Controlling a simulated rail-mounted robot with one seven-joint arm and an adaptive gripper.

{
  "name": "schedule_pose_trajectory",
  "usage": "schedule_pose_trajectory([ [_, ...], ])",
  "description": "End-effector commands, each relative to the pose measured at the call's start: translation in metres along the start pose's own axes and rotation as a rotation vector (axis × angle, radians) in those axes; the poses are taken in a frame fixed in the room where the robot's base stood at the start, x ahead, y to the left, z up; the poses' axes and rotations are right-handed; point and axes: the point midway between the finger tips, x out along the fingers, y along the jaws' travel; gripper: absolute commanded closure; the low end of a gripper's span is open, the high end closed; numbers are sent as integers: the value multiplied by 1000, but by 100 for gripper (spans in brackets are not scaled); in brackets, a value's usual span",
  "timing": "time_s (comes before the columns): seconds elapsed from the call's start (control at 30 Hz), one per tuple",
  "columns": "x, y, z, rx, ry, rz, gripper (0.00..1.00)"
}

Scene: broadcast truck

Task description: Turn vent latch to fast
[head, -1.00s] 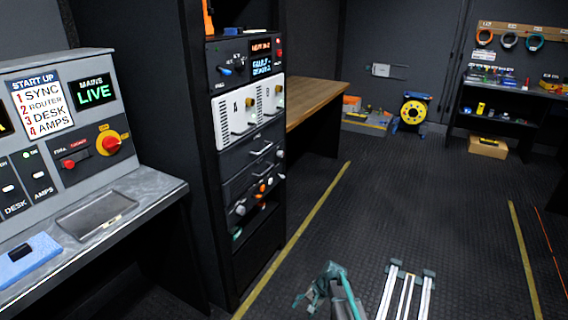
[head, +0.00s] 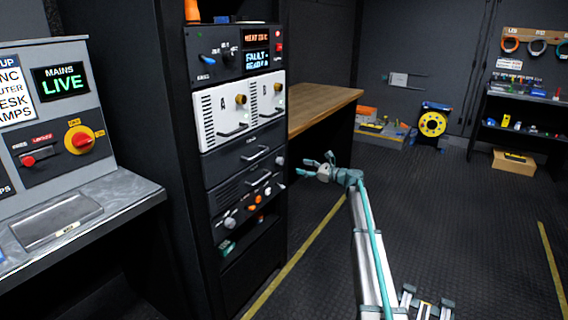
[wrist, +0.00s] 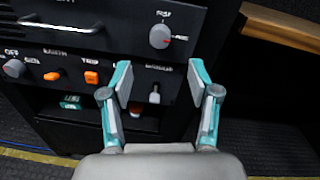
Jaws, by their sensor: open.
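A round grey knob (wrist: 160,37) sits on a dark rack panel, with small white labels above it and to its right. The upper label seems to read FAST, so this looks like the vent latch. Its pointer direction is too small to tell. In the head view a small grey knob (head: 280,160) shows at the rack's right edge. My gripper (wrist: 160,78) is open and empty, its fingers apart below the knob in the wrist view and not touching it. In the head view my gripper (head: 314,168) is just right of the rack.
The lower rack panel has orange switches (wrist: 91,78), another grey knob (wrist: 14,68) and a pale toggle (wrist: 154,96) between my fingers in the picture. A drawer handle (wrist: 60,25) is at upper left. A wooden bench (head: 325,104) stands right of the rack. The floor there is clear.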

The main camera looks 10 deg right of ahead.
Motion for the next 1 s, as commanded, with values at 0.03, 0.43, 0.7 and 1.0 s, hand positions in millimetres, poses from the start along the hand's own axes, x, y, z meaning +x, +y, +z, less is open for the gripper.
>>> schedule_pose_trajectory([
  [0.03,5,0,-1,3,1,1,39],
  [0.43,67,-1,-3,0,3,2,39],
  [0.7,99,0,-3,0,3,1,39],
  [1.0,105,0,-2,0,3,1,39],
])
